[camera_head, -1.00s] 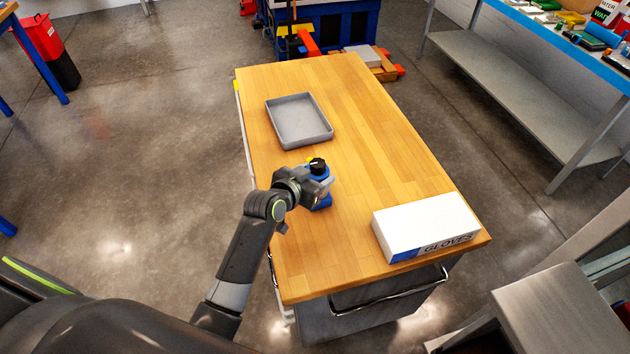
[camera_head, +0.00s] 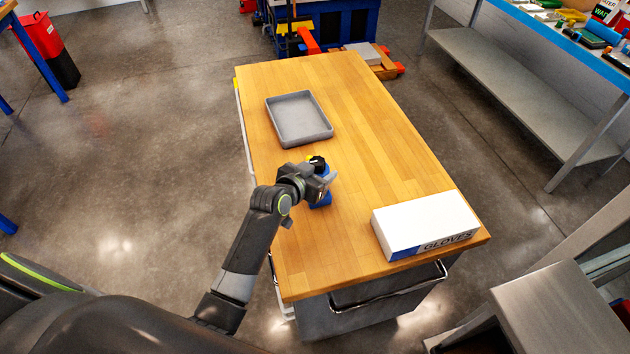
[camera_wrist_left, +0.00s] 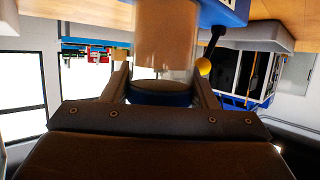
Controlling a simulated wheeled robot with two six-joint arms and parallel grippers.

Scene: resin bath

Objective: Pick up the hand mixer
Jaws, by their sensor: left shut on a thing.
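The hand mixer (camera_head: 321,201) is a blue device with a black top and a small yellow part, upright near the left edge of the wooden table. My left gripper (camera_head: 328,181) is around its upper part and hides its middle. In the left wrist view the picture is inverted. There the mixer (camera_wrist_left: 165,38) shows a pale cylinder, a blue band, a blue base and a black lever with a yellow knob. The fingers of my left gripper (camera_wrist_left: 163,84) are on both sides of the blue band, shut on it. I cannot tell whether the base touches the table.
A grey tray (camera_head: 300,139) lies behind the mixer on the wooden table (camera_head: 385,140). A white glove box (camera_head: 420,222) lies at the front right. The table's middle is clear. A shelf bench (camera_head: 520,95) stands to the right.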

